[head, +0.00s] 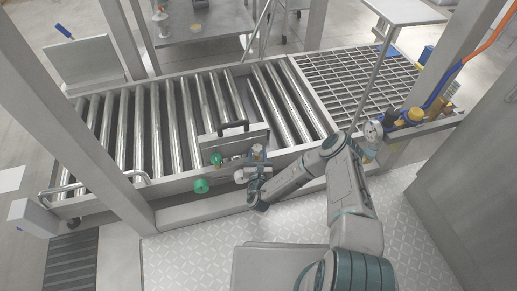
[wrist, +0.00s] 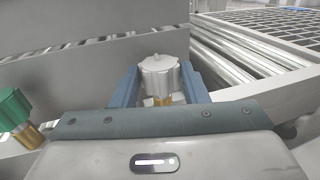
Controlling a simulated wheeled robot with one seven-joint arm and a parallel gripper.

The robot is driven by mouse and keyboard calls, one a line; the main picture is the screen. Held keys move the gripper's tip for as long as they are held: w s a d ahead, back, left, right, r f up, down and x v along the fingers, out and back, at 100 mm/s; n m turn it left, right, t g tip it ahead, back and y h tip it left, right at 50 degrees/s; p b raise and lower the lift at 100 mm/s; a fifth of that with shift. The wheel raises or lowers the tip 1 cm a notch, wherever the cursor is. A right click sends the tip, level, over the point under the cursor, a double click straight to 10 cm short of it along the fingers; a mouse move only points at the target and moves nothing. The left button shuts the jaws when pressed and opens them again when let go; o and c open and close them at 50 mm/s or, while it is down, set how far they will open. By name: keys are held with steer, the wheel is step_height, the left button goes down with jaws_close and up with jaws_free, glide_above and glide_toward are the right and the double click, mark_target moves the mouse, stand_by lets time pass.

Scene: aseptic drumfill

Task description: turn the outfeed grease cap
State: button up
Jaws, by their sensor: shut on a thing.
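A grey lobed grease cap (wrist: 159,75) on a brass fitting (wrist: 163,101) stands upright in the middle of the wrist view. My gripper (wrist: 160,88) has its two blue fingers on either side of it and is shut on it. In the head view my gripper (head: 257,156) is at the near side rail of the roller conveyor, and the cap is small and mostly hidden there. No label on the cap is readable. A green cap (wrist: 14,107) on a brass fitting is to the left, apart from the fingers.
Another green round part (head: 201,186) juts from the rail. Yellow and blue fittings (head: 414,115) are at the right.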

steer(key=shift+a+m+h+p, duration=0.15)
steer(key=shift+m+h+p, duration=0.5)
steer(key=shift+h, duration=0.5)
steer(key=shift+a+m+h+p, duration=0.15)
steer(key=shift+m+h+p, duration=0.15)
steer(key=shift+m+h, duration=0.7)
steer(key=shift+h, duration=0.45)
steer(key=o, duration=1)
steer(key=shift+c, duration=0.2)
